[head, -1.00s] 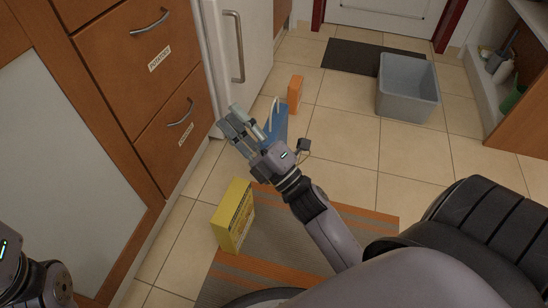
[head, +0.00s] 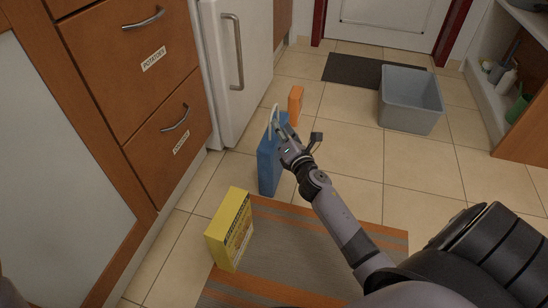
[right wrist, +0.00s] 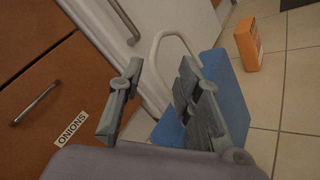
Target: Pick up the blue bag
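The blue bag (head: 268,168) stands upright on the tiled floor in front of the white fridge, with a pale looped handle (head: 273,118) on top. My right gripper (head: 282,130) is at the bag's upper right side, close to the handle. In the right wrist view, the right gripper (right wrist: 155,85) is open, its fingers well apart. The handle (right wrist: 158,39) arcs up beyond the fingers, and the blue bag (right wrist: 229,88) is partly hidden behind the right-hand fingers. Whether the fingers touch the bag is not clear. My left gripper is out of view.
A yellow box (head: 229,230) stands by the striped rug (head: 290,245). An orange box (head: 296,104) stands behind the bag. A grey bin (head: 410,105) is further right. Wooden drawers (head: 140,75) and the fridge (head: 233,70) border the left.

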